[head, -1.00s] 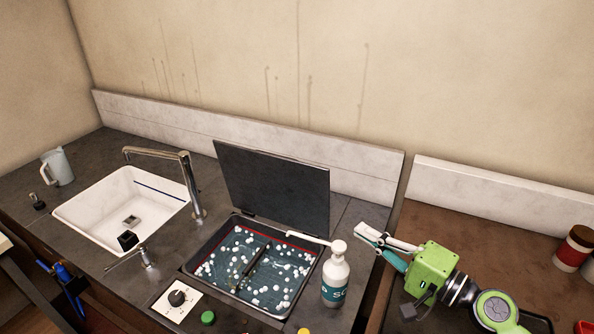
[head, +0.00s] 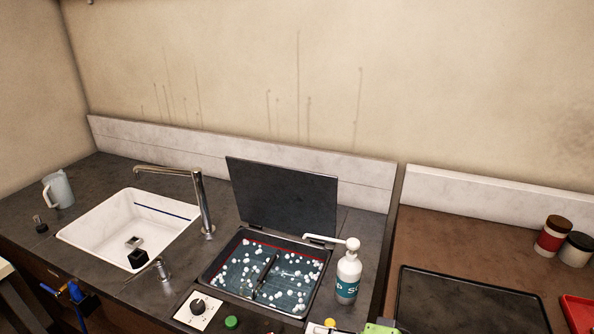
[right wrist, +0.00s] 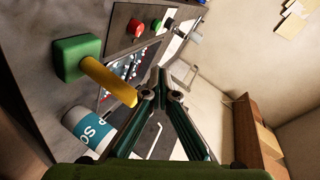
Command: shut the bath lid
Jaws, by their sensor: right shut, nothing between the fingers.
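The bath (head: 213,272) is a dark rectangular basin set in the counter, holding blue-green liquid with many white floating balls and a dark bar across it. Its lid (head: 280,196) is a dark flat panel standing open, leaning back from the bath's rear edge. My right gripper (right wrist: 163,78) is shut and empty in the right wrist view, its fingertips together. Part of the bath (right wrist: 112,92) shows beyond the fingers there. My left gripper is out of view.
A white pump bottle (head: 347,277) stands at the bath's right corner, its spout reaching over toward the lid. A control knob (head: 198,306) and green button (head: 231,322) sit in front. A sink (head: 130,230) with a tap (head: 203,205) lies left. A dark tray (head: 470,300) lies right.

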